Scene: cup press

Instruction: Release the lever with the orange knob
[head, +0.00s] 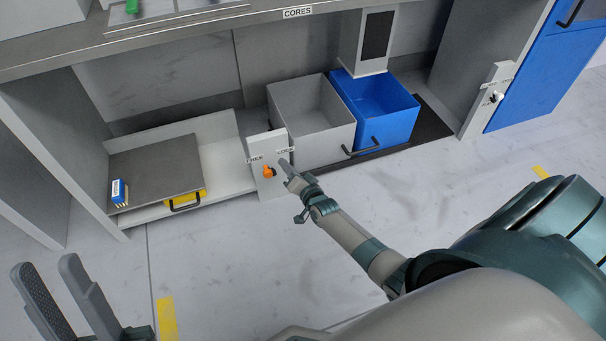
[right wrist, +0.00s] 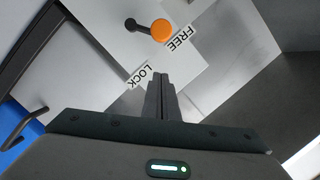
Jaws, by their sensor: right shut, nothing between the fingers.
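The orange knob (head: 268,171) sits on a short dark lever on a pale upright panel (head: 264,146) labelled FREE and LOCK. In the right wrist view the knob (right wrist: 161,30) is near the FREE label (right wrist: 180,38), and the lever points from its pivot toward that side. The LOCK label (right wrist: 138,77) is farther from the knob. My right gripper (head: 284,163) is shut and empty, beside the panel near the LOCK side, apart from the knob. My left gripper (head: 46,266) is at the lower left, fingers apart, far from the lever.
A grey bin (head: 310,118) and a blue bin (head: 385,112) stand right of the panel. A low tray (head: 222,155) with a grey plate (head: 155,168) and a blue box (head: 119,191) is left. Another white lever post (head: 487,100) stands at right. The floor in front is clear.

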